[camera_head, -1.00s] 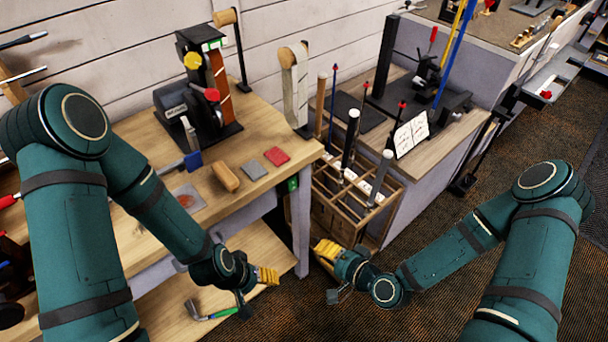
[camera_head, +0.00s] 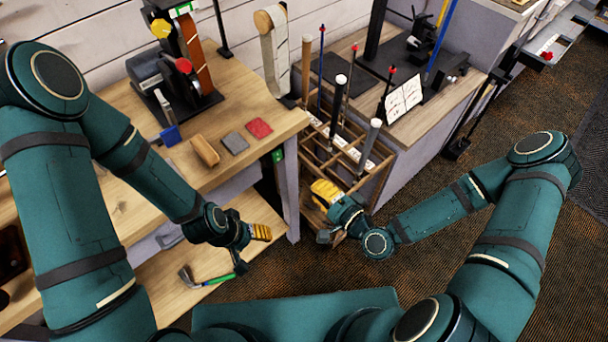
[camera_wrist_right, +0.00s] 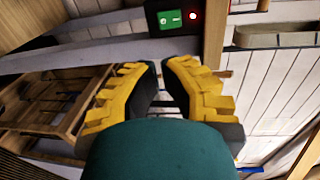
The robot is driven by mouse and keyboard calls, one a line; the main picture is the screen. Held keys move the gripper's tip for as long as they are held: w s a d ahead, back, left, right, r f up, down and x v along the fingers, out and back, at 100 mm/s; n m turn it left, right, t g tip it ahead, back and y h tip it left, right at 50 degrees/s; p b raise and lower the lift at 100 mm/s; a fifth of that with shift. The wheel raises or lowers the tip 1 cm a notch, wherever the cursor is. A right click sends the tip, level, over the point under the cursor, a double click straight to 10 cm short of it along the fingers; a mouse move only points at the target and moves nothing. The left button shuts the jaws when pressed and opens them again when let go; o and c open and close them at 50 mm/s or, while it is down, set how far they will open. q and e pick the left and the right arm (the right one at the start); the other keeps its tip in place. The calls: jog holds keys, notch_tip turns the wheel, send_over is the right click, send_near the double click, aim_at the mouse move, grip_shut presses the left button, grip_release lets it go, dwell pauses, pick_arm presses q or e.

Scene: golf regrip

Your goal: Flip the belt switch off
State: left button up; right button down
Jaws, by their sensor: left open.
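The belt switch (camera_head: 278,156) is a small dark box with a green face on the bench's front, near its right corner. In the right wrist view the belt switch (camera_wrist_right: 172,19) shows a white mark on green and a lit red lamp beside it. My right gripper (camera_head: 320,190) is in front of the club rack, below and right of the switch. In the wrist view its yellow-backed fingers (camera_wrist_right: 162,65) point toward the switch, apart from it, with a narrow gap between the tips. My left gripper (camera_head: 262,232) is open and empty beside the lower shelf.
A belt sander (camera_head: 165,75) stands on the bench (camera_head: 130,100). A wooden rack (camera_head: 372,178) holding several clubs is right of the bench leg. A hammer (camera_head: 205,282) lies on the lower shelf (camera_head: 170,295). Carpet is clear at right.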

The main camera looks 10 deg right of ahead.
aim_at(281, 159)
pick_arm(q)
jog(key=shift+w+f+b, duration=0.15)
jog(key=shift+f+b, duration=0.5)
jog(key=shift+f, duration=0.05)
pick_arm(e)
jog(key=x, duration=1.3)
